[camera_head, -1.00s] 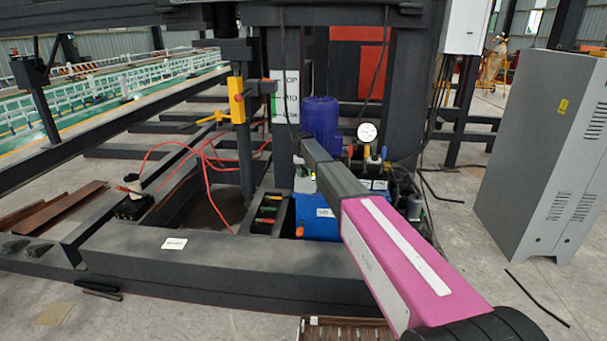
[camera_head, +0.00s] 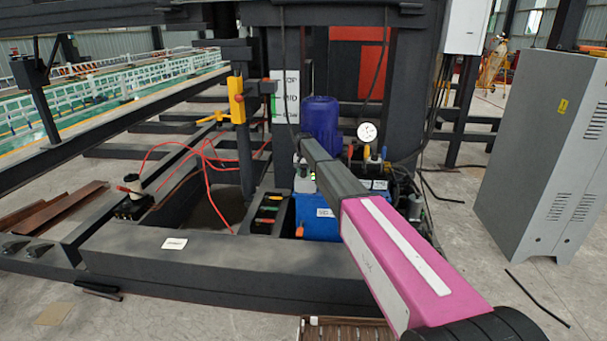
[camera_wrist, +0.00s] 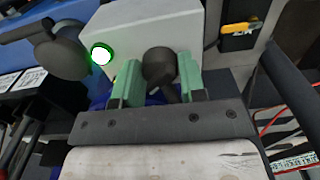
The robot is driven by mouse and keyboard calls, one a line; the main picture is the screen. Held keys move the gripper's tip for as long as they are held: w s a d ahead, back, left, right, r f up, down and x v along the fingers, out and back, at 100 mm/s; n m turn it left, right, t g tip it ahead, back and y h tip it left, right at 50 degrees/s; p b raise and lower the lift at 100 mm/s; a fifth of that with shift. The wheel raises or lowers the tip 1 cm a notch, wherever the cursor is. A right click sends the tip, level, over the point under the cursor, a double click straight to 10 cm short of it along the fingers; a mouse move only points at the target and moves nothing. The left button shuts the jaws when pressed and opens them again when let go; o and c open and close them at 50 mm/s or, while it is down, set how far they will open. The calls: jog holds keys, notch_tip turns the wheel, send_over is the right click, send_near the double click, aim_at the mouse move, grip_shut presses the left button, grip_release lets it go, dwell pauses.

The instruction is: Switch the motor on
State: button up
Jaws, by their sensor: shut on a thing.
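A light grey control box (camera_wrist: 150,28) fills the upper middle of the wrist view. It carries a round button with a lit green ring (camera_wrist: 101,55) and a dark rotary knob (camera_wrist: 159,66) to its right. My gripper (camera_wrist: 161,78) has its green fingers on both sides of the knob and is shut on it. In the head view, the blue motor (camera_head: 320,122) stands upright behind my arm. The box shows there only as a small pale patch, and my arm hides most of the gripper.
A pressure gauge (camera_head: 367,132) and small coloured levers stand right of the motor. A blue tank (camera_head: 315,215) sits below. Red hoses (camera_head: 207,165) loop to the left. A dark steel beam (camera_head: 225,262) runs in front. A grey cabinet (camera_head: 540,150) stands at right.

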jog(key=o, duration=0.9)
jog(key=shift+r, duration=0.1)
notch_tip(320, 180, up, 11)
jog(key=shift+f, duration=0.15)
jog(key=s+d+f, duration=0.6)
jog(key=s+d, duration=0.3)
jog(key=s, duration=0.3)
jog(key=s+d+f, duration=0.5)
jog(key=s+d, duration=0.3)
jog(key=s, duration=0.5)
jog(key=shift+n, duration=0.3)
jog(key=s+d+f, duration=0.1)
jog(key=s+d, duration=0.3)
jog(key=s, duration=0.5)
jog(key=s+d+f, duration=0.2)
jog(key=s+d, duration=0.2)
jog(key=s, duration=0.5)
jog(key=s+d+f, duration=0.1)
jog(key=s+d, duration=0.3)
jog(key=s, duration=0.6)
jog(key=shift+s+f, duration=0.1)
jog(key=shift+f, duration=0.3)
